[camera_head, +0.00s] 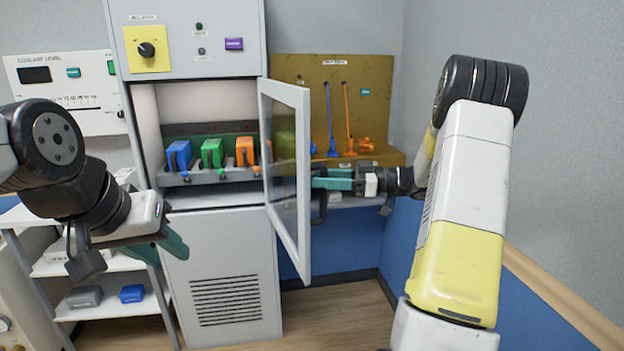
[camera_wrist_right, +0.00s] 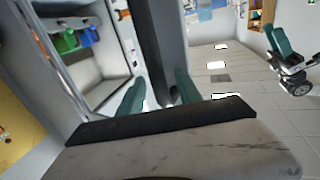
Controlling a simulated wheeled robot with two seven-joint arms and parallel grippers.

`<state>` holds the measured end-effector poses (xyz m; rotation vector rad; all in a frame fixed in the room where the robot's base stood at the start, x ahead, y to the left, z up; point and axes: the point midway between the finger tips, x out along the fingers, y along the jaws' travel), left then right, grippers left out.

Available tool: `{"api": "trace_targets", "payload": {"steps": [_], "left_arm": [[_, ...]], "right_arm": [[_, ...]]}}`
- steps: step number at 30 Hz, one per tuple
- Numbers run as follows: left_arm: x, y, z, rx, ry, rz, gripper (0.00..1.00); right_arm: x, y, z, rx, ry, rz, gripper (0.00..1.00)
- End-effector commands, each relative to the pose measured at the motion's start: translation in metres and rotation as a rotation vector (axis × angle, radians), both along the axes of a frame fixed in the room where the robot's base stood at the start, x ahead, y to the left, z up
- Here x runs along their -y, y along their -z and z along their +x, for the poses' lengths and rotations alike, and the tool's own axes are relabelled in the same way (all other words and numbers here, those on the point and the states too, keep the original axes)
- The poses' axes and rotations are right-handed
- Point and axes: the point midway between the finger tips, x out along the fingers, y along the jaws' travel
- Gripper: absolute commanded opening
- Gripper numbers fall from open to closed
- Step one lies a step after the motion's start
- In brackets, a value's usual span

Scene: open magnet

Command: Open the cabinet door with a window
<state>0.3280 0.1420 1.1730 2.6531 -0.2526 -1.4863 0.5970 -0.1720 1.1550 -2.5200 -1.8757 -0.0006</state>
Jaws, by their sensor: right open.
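The cabinet door with a window (camera_head: 303,190) stands swung out from the cabinet (camera_head: 222,230), hinged at its right side, with its free edge toward me. My right gripper (camera_head: 326,179) is open beside the outer face of the door, near the free edge. In the right wrist view, its teal fingers (camera_wrist_right: 160,95) are apart, with the door's grey frame (camera_wrist_right: 165,45) showing between and beyond them. I cannot tell whether they touch it. My left gripper (camera_head: 172,246) is low at the left, in front of the cabinet and away from the door; its fingertips are partly hidden.
Inside the cabinet, blue (camera_head: 179,157), green (camera_head: 212,154) and orange (camera_head: 246,152) blocks stand on a shelf. A brown panel (camera_head: 385,90) is behind the door. A white shelf rack (camera_head: 95,308) stands at the left. Floor (camera_head: 345,310) is clear at the lower right of the cabinet.

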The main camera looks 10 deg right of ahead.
Motion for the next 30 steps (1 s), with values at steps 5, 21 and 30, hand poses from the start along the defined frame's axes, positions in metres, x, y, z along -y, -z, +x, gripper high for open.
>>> {"api": "trace_targets", "payload": {"steps": [5, 21, 30], "left_arm": [[0.0, 0.0, 0.0, 0.0, 0.0, 0.0, 0.36], [0.0, 0.0, 0.0, 0.0, 0.0, 0.0, 0.36], [0.0, 0.0, 0.0, 0.0, 0.0, 0.0, 0.36]], "right_arm": [[0.026, 0.001, -0.007, -0.002, 0.005, -0.002, 0.41], [0.073, 0.001, -0.022, -0.001, 0.001, -0.001, 0.41], [0.065, -0.013, -0.006, 0.045, 0.074, -0.034, 0.41]]}}
